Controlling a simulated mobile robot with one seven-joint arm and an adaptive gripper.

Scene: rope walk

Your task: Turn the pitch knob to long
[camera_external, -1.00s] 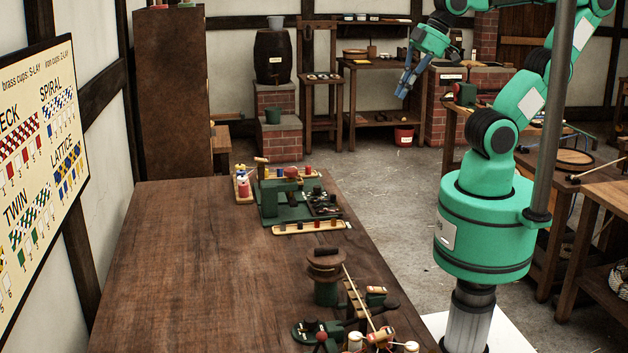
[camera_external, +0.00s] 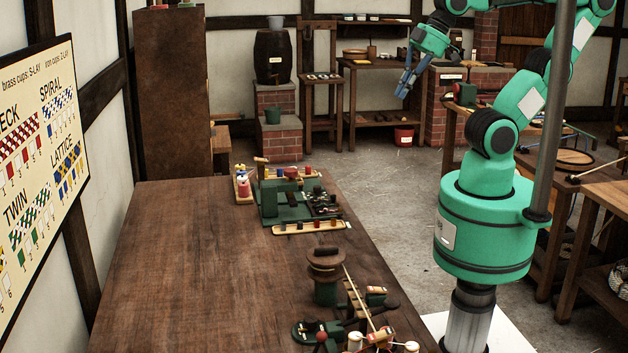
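My gripper (camera_external: 404,88), with blue fingers, hangs in the air at the back, well beyond the long brown table and in front of the brick hearth area. It points downward and is small in the picture; I cannot tell whether its fingers are open or shut. No label for a pitch knob can be read. A green machine (camera_external: 285,197) with small parts sits at the far end of the table. A green stand with a round brown top (camera_external: 326,262) is nearer. I cannot tell which part is the pitch knob.
The brown table (camera_external: 200,270) has a wide bare left side. Near its front right are a green base with knobs (camera_external: 318,334) and a slanted rod. A pattern board (camera_external: 40,170) hangs on the left wall.

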